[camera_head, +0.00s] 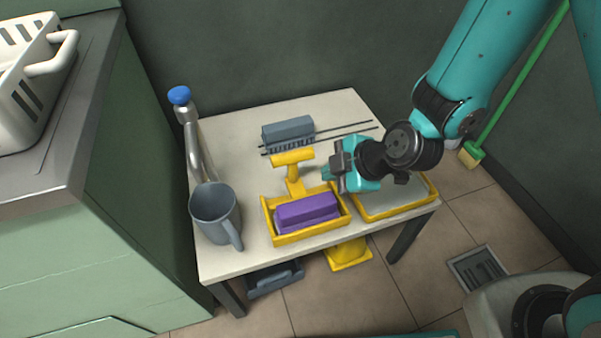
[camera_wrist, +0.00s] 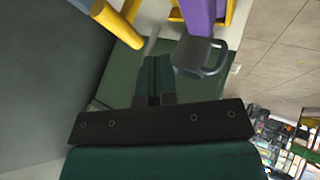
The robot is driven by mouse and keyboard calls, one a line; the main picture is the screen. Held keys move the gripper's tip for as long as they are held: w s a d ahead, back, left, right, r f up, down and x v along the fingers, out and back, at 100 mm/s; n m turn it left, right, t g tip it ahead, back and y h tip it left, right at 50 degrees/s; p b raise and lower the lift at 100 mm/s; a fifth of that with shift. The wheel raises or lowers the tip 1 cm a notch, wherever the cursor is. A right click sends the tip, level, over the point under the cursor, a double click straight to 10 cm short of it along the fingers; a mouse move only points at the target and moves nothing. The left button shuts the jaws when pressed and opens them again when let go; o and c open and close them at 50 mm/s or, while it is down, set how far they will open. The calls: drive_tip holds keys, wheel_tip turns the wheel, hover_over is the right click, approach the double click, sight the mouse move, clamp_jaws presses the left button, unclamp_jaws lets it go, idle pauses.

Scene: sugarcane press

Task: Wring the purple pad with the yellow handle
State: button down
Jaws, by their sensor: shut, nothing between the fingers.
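The purple pad (camera_head: 307,212) lies in a yellow tray-like frame (camera_head: 271,232) at the middle of the small table; part of it shows at the top of the wrist view (camera_wrist: 199,12). The yellow handle (camera_head: 292,158) is a T-shaped bar standing up at the back of that frame. It also shows in the wrist view (camera_wrist: 117,25), at the upper left. My gripper (camera_head: 328,173) is shut and empty, just right of the handle and behind the pad. In the wrist view its fingers (camera_wrist: 153,75) are together, apart from the handle.
A grey mug (camera_head: 213,207) and a blue-topped tap (camera_head: 188,120) stand at the table's left. A grey brush (camera_head: 288,131) and thin dark rods lie behind the handle. A yellow-rimmed tray (camera_head: 397,211) is on the right. A green counter (camera_head: 95,215) with a white basket (camera_head: 30,88) stands left.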

drive_tip(key=b+x, duration=0.2)
drive_tip(key=x, duration=0.6)
drive_tip(key=shift+a+f, duration=0.2)
drive_tip(key=shift+f, duration=0.15)
drive_tip(key=w, duration=0.2)
drive_tip(key=shift+w+a+r, duration=0.25)
drive_tip(key=shift+a, duration=0.15)
drive_tip(key=shift+w+a+r, duration=0.15)
drive_tip(key=shift+w+a, duration=0.1)
drive_tip(key=shift+w, duration=0.55)
